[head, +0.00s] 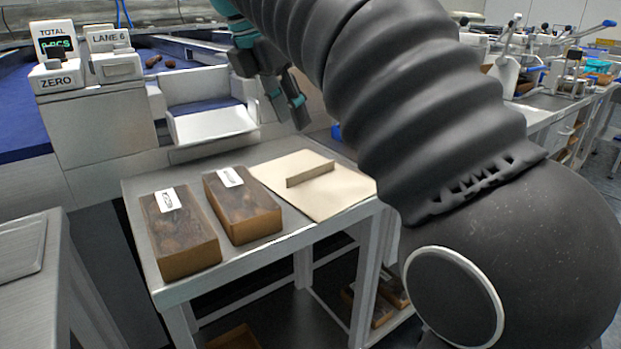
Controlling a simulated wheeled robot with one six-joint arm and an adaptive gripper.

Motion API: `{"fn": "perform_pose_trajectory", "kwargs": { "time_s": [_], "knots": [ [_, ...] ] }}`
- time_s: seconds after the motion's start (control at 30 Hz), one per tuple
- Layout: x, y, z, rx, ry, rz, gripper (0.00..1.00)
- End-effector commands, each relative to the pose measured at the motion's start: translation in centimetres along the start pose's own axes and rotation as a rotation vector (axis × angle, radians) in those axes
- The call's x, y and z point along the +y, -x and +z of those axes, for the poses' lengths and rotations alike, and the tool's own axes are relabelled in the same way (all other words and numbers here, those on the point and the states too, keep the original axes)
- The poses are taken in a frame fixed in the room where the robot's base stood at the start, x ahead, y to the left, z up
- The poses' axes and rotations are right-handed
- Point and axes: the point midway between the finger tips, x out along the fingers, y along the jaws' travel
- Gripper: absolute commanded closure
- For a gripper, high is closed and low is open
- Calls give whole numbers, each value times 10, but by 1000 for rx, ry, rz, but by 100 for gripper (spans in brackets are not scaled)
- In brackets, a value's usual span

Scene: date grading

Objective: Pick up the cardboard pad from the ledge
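A flat tan cardboard pad (343,201) lies on the right part of a small metal table. A narrow upright tan strip (310,174) stands across its middle like a tab. My gripper (292,121) hangs above and behind the pad, apart from it, with its fingers pointing down. Its two dark fingers with teal parts show a gap between them, and nothing is held. My arm hides the area to the right of the pad.
Two boxes of dates with white labels, a left one (181,252) and a right one (243,222), stand left of the pad on the metal table (226,263). A white chute tray (213,126) and a counter display (56,44) are behind. More boxes lie below.

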Motion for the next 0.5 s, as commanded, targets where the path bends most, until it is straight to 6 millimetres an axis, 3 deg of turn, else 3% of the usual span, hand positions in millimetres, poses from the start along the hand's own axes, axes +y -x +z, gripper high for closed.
{"fn": "perform_pose_trajectory", "kwargs": {
  "time_s": [0.23, 0.5],
  "knots": [
    [-1, -42, -1, 1, -1, 0, 67],
    [0, -60, 0, 1, -2, 1, 67]
  ]
}}
